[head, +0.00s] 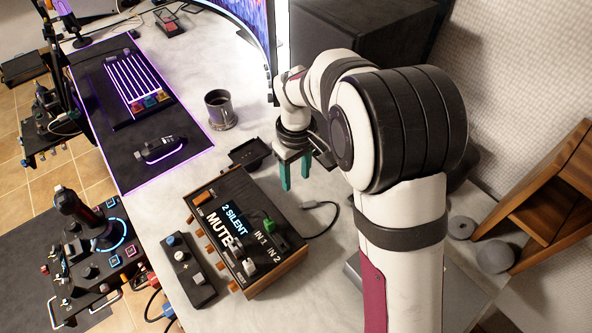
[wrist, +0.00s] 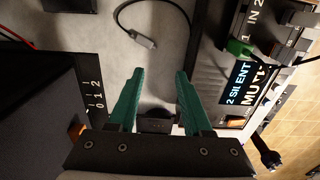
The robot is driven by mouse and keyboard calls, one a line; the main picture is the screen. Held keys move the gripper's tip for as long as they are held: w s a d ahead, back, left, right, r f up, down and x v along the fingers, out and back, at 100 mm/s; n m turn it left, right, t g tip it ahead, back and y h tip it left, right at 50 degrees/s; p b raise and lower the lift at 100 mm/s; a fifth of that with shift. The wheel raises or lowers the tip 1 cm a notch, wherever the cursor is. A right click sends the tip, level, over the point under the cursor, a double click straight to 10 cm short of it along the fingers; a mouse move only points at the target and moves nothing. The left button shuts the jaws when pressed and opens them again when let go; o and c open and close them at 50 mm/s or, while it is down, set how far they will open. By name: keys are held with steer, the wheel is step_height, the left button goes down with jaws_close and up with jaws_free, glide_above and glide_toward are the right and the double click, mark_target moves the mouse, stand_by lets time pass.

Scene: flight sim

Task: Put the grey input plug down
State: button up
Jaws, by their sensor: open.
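The grey input plug (head: 309,205) lies on the pale desk at the end of a dark cable, to the right of the mixer box. In the wrist view the plug (wrist: 144,39) lies beyond my fingertips, apart from them. My gripper (head: 296,181) has teal fingers spread apart with nothing between them; it also shows in the wrist view (wrist: 160,74). The mixer box (head: 243,228) reads "2 SILENT" and "MUTE", with IN 1 and IN 2 labels. A green plug (head: 268,225) sits at its top near IN 1.
A dark shallow tray (head: 248,154) and a metal mug (head: 220,109) stand left of my gripper. A small control box (head: 188,270) is beside the mixer. A black mat (head: 97,123) is at far left. A large dark box (head: 355,38) stands behind my arm.

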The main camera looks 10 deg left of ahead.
steer(key=s+d+r+m, duration=0.6)
steer(key=s+d+r, duration=0.2)
steer(key=s+r, duration=0.15)
steer(key=s+d+m+y, duration=0.1)
steer(key=s+m, duration=0.3)
steer(key=s, duration=0.4)
steer(key=s+d+m, duration=0.2)
steer(key=s+m, duration=0.2)
steer(key=s, duration=0.4)
steer(key=shift+s+d+f+m+y, duration=0.15)
steer(key=shift+d+m+y, duration=0.15)
steer(key=shift+d+y, duration=0.1)
